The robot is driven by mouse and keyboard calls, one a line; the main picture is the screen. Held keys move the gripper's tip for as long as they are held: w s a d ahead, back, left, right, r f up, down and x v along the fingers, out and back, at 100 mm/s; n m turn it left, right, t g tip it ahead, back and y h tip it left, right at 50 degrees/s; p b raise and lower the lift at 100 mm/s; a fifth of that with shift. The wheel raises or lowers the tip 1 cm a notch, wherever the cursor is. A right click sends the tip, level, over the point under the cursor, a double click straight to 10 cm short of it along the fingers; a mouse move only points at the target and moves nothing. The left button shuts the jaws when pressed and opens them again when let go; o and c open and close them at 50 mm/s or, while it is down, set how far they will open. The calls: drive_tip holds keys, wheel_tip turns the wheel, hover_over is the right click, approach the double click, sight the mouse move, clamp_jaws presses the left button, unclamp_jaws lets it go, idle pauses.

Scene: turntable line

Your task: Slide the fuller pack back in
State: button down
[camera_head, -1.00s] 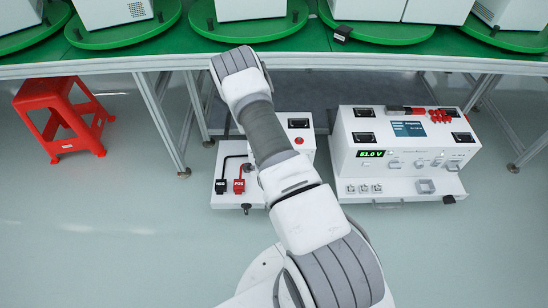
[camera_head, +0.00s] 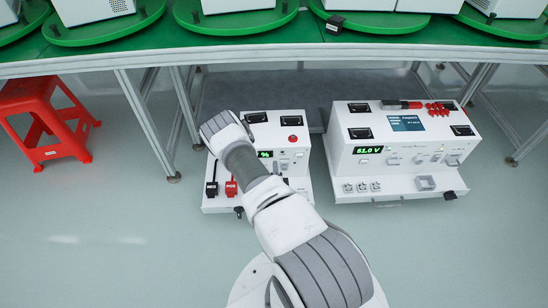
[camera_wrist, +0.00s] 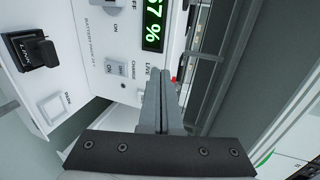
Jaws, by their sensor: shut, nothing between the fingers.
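A white battery pack (camera_head: 262,122) stands on the floor under the green-topped table, left of centre, with a red button on top and black and red plugs at its front left. My arm hides part of it. Its green display (camera_wrist: 153,25) in the wrist view ends in "7 %", beside rows of switches. My gripper (camera_wrist: 160,78) is shut and empty, its fingers in front of the panel near the switches; I cannot tell if they touch it. In the head view my arm hides the fingers. A second white unit (camera_head: 395,160) stands to the right, its green display (camera_head: 368,150) showing volts.
The table (camera_head: 270,55) spans the back and carries green turntables (camera_head: 235,24) with white boxes. Metal legs (camera_head: 150,125) stand left and right of the units. A red stool (camera_head: 45,125) is at the left. The floor in front is clear.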

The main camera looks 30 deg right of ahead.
sight(274, 149)
drive_tip(key=x, duration=0.2)
drive_tip(key=b+x, duration=0.1)
drive_tip(key=x, duration=0.1)
drive_tip(key=b+x, duration=0.1)
drive_tip(key=x, duration=0.1)
drive_tip(key=shift+w+r, duration=0.15)
drive_tip(key=shift+r, duration=0.1)
drive_tip(key=shift+w+d+r, duration=0.1)
drive_tip(key=shift+w+d, duration=0.2)
drive_tip(key=shift+w, duration=0.2)
drive_tip(key=shift+w, duration=0.1)
